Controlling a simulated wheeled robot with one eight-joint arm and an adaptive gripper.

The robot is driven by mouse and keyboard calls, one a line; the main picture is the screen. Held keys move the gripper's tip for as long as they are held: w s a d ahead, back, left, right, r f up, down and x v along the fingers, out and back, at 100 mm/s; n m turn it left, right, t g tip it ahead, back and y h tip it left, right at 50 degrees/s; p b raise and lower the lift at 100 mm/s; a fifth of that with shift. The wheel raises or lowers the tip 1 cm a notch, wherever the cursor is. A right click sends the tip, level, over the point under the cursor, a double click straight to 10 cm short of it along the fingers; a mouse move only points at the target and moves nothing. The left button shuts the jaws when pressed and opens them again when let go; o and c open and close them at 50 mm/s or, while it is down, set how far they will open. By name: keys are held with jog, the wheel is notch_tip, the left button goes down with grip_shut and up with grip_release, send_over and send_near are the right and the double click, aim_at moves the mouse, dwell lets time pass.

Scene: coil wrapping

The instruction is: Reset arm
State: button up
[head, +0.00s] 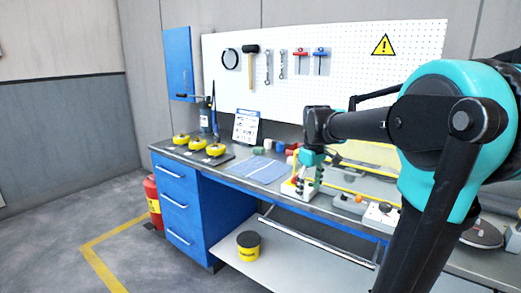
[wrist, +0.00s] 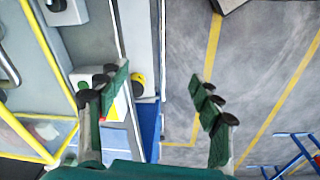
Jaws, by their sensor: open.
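My gripper (head: 303,188) hangs from my arm, pointing down near the front edge of the workbench (head: 268,205) in the head view. In the wrist view my gripper (wrist: 162,95) shows two green fingers spread wide apart with nothing between them. Between and below the fingers I see the bench edge and open floor. What lies directly behind the gripper on the bench is partly hidden in the head view.
Several yellow coils (head: 198,143) stand at the bench's left end, beside a blue mat (head: 258,169). A yellow-and-black container (head: 248,245) sits on the lower shelf. A yellow-framed machine and a control box (head: 381,215) stand right of my gripper. Floor at front left is clear.

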jog(key=s+d+f+m+t, duration=0.2)
jog(key=s+f+m, duration=0.6)
jog(key=s+f, duration=1)
notch_tip(320, 180, down, 2)
jog(key=shift+s+d+f+t, duration=0.15)
jog(key=shift+s+d+t, duration=0.05)
jog(key=shift+d+t, duration=0.25)
jog(key=shift+a, duration=0.1)
jog(key=shift+c, duration=0.6)
